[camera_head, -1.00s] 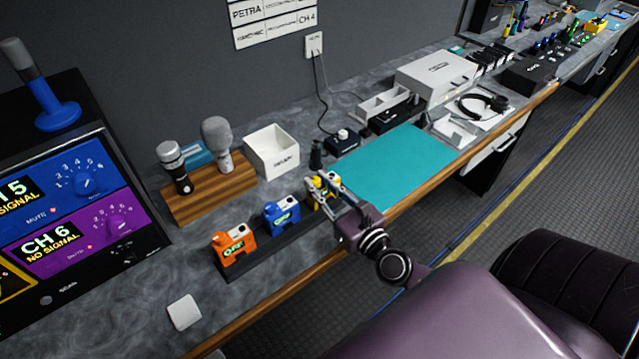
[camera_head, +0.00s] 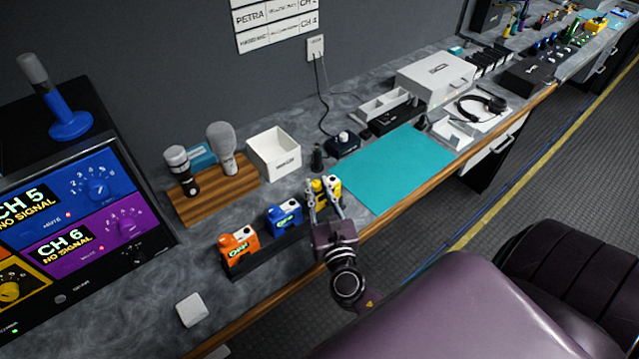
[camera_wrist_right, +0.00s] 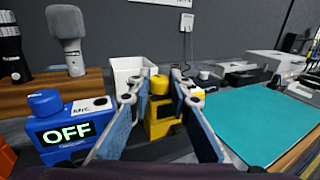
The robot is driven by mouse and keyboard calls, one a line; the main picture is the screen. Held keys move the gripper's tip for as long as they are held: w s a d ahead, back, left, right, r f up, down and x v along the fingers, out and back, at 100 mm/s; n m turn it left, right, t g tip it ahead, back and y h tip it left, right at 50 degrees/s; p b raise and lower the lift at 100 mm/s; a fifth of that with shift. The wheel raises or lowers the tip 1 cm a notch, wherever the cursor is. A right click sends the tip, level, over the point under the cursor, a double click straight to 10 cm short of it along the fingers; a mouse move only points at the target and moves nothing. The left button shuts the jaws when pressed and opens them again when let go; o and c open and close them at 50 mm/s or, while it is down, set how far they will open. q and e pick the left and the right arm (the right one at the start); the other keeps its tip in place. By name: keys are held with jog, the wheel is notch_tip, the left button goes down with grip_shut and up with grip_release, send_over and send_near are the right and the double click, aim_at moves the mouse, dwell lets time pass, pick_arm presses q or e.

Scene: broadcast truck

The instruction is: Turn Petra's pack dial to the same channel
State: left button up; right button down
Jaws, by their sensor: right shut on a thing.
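A yellow pack (camera_head: 333,184) stands at the right end of a dark rack, beside a blue pack (camera_head: 285,214) and an orange pack (camera_head: 238,246). My right gripper (camera_head: 323,193) reaches it from the front edge of the desk and is shut on it. In the right wrist view, the fingers lie on both sides of the yellow pack (camera_wrist_right: 160,122), by its round yellow dial (camera_wrist_right: 159,84). Its display is not visible. The blue pack (camera_wrist_right: 72,130) shows OFF. A wall sheet (camera_head: 277,20) has a PETRA row; its small text is blurred. My left gripper is not in view.
A white bin (camera_head: 275,152) and a wooden stand (camera_head: 213,193) with microphones are behind the packs. A teal mat (camera_head: 393,168) lies clear to the right. A panel (camera_head: 75,225) reads CH 5 and CH 6, NO SIGNAL.

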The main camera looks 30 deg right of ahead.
jog(key=shift+w+a+m+g+h, duration=0.1)
jog(key=shift+m+g+h, duration=0.6)
jog(key=shift+h, duration=0.4)
jog(key=c, duration=1.7)
grip_release()
jog(key=shift+c, duration=0.2)
jog(key=v, duration=1.2)
jog(key=shift+f+m, duration=0.1)
jog(key=shift+m, duration=0.2)
